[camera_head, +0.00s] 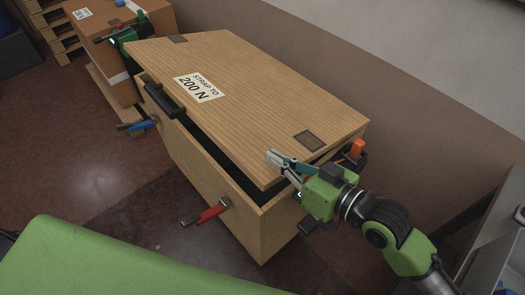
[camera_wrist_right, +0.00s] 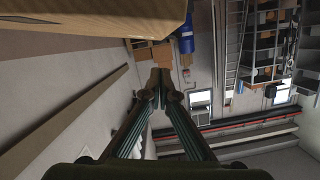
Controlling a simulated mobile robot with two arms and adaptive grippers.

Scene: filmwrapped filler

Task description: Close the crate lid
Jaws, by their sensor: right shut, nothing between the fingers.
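The wooden crate (camera_head: 236,222) stands on the floor in the middle of the head view. Its lid (camera_head: 255,80), marked "STRAP TO 200 N", is tilted, with a dark gap along the near edge. A black handle (camera_head: 165,101) is at the lid's left end. My right gripper (camera_head: 273,160) is shut and empty at the lid's near right corner; whether it touches the lid cannot be told. Its closed fingers also show in the right wrist view (camera_wrist_right: 161,88), below a wooden edge (camera_wrist_right: 90,17) at upper left. My left gripper is not in view.
A red-handled clamp (camera_head: 207,215) and a blue-handled one (camera_head: 138,125) stick out from the crate's near side. An orange-handled part (camera_head: 357,149) is at its right end. The wall is close behind.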

